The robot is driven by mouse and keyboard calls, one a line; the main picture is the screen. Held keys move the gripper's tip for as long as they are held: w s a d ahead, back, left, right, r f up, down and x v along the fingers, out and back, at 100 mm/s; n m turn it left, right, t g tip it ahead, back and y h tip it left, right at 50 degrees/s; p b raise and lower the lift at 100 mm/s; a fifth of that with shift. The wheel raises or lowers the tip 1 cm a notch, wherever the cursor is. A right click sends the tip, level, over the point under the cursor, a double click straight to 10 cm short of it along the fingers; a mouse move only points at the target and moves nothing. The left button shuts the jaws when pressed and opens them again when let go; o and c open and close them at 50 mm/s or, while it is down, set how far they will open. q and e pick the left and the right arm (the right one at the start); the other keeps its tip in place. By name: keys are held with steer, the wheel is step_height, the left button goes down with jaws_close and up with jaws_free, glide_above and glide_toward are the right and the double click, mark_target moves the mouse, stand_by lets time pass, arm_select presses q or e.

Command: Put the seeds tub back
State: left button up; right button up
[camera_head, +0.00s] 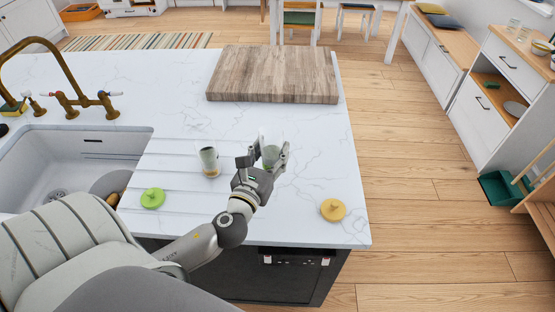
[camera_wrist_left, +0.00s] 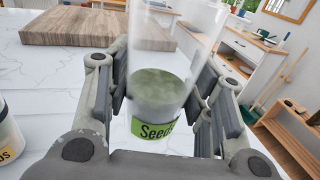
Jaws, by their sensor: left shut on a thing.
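The seeds tub (camera_head: 270,143) is a clear tub with greenish contents in its lower part. Its green "Seeds" label (camera_wrist_left: 154,130) faces the left wrist camera. My left gripper (camera_head: 266,152) is shut around its sides, with a finger on each side in the wrist view (camera_wrist_left: 160,100). The tub looks upright over the island counter; whether its base touches the top, I cannot tell. A green lid (camera_head: 152,198) and a yellow lid (camera_head: 333,209) lie on the counter. My right gripper is not in view.
A second tub (camera_head: 209,161) stands left of my gripper; its yellow label (camera_wrist_left: 7,154) shows at the wrist view's left edge. A wooden board (camera_head: 274,75) lies at the back of the white counter (camera_head: 310,140). The sink (camera_head: 60,165) is at left.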

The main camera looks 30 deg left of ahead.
mark_target(276, 155)
arm_select(q)
steer(key=w+f, duration=0.2)
steer(key=f, duration=0.1)
steer(key=w+f, duration=0.2)
steer(key=shift+a+f+b, duration=0.1)
steer(key=shift+a+b, duration=0.25)
steer(key=shift+a, duration=0.05)
step_height(276, 155, down, 3)
steer(key=shift+w+f+b, duration=0.1)
steer(key=shift+b, duration=0.2)
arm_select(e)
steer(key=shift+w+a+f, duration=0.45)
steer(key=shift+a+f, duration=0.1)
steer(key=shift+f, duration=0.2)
arm_select(q)
steer(key=shift+f, duration=0.1)
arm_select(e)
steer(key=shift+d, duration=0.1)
arm_select(q)
steer(key=shift+f, duration=0.15)
steer(key=o, duration=1.1)
steer(key=shift+o, duration=0.2)
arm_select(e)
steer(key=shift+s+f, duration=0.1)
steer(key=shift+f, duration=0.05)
